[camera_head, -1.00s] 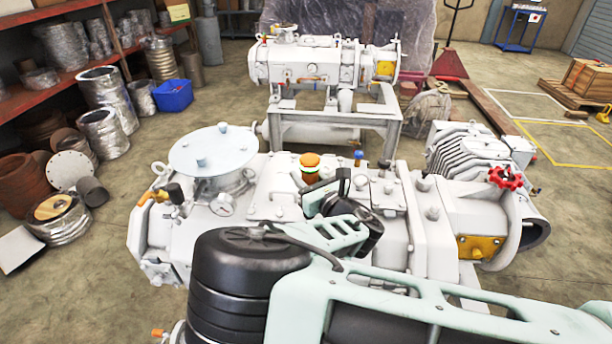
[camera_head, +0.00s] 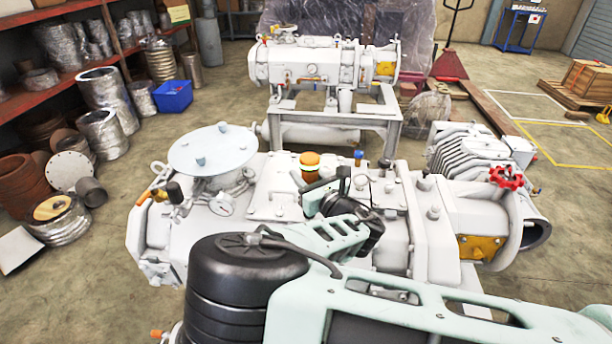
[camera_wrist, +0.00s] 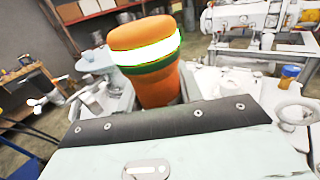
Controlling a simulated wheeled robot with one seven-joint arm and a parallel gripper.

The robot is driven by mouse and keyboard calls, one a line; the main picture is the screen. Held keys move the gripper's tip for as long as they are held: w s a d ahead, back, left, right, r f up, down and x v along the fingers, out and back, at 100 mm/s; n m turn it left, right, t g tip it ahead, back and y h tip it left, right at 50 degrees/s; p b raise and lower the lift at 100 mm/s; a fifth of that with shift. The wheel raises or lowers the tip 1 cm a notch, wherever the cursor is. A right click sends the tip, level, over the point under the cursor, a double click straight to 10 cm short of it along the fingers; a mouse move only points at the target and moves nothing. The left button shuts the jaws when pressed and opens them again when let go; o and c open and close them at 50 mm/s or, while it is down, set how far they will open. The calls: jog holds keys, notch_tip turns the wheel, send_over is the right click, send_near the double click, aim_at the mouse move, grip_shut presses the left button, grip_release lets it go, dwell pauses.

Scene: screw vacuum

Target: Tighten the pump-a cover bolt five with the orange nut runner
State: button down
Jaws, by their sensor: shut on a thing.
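The orange nut runner (camera_head: 311,163) stands upright over the top of the near white pump (camera_head: 270,190), seen behind my arm in the head view. In the wrist view the nut runner (camera_wrist: 145,60) fills the upper middle, with an orange body, a white band and a green band. My gripper (camera_wrist: 150,100) is shut on it. In the head view my gripper (camera_head: 325,190) shows only in part behind my wrist. The tool's lower end and the bolt beneath it are hidden, so I cannot tell whether they touch.
A second white pump (camera_head: 325,70) stands on a frame behind. A red handwheel (camera_head: 506,177) sticks up at the near pump's right. A round flange cover (camera_head: 212,150) rises at its left. Shelves (camera_head: 80,70) with metal parts and a blue bin (camera_head: 173,96) stand at left.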

jog(key=shift+f+b, duration=0.55)
jog(key=shift+b, duration=0.1)
dwell(0.4)
jog(key=shift+r, duration=0.15)
jog(key=c, duration=1.8)
grip_release()
jog(key=shift+c, duration=0.2)
grip_shut()
